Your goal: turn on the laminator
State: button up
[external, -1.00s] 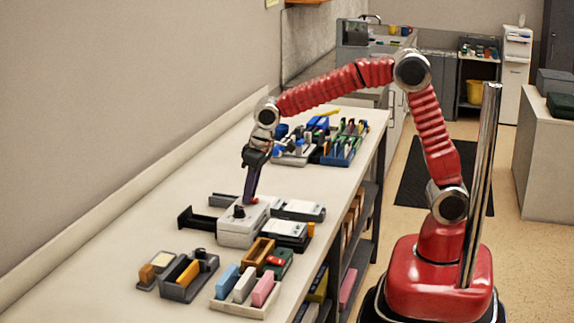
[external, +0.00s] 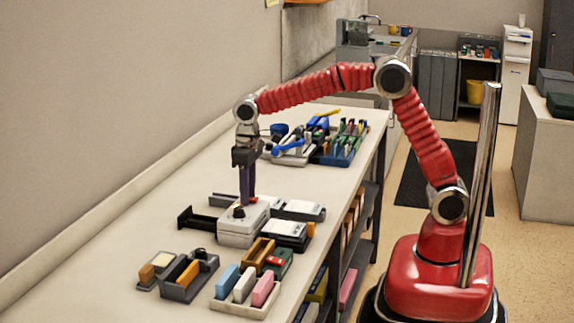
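A light grey box-shaped device (external: 240,230), which I take to be the laminator, sits on the long table. It has a dark knob on its top, a small reddish spot near the knob, and a black part sticking out to the left. My gripper (external: 247,202) points straight down at the top of this device, just behind the dark knob. Its dark fingers look close together, and whether they touch the device or are fully shut is too small to tell. The fingers partly cover the reddish spot.
Flat white-topped devices (external: 287,231) stand right beside the laminator. In front are a tray of coloured blocks (external: 230,307) and a dark grey holder (external: 181,292). Behind are blue organisers (external: 340,158) with pens and tools. The table's left strip along the wall is clear.

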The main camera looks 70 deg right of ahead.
jog(key=shift+o, duration=1.1)
jog(key=shift+r, duration=0.1)
notch_tip(320, 180, up, 14)
jog(key=shift+s+f, duration=0.2)
jog(key=shift+f, duration=0.05)
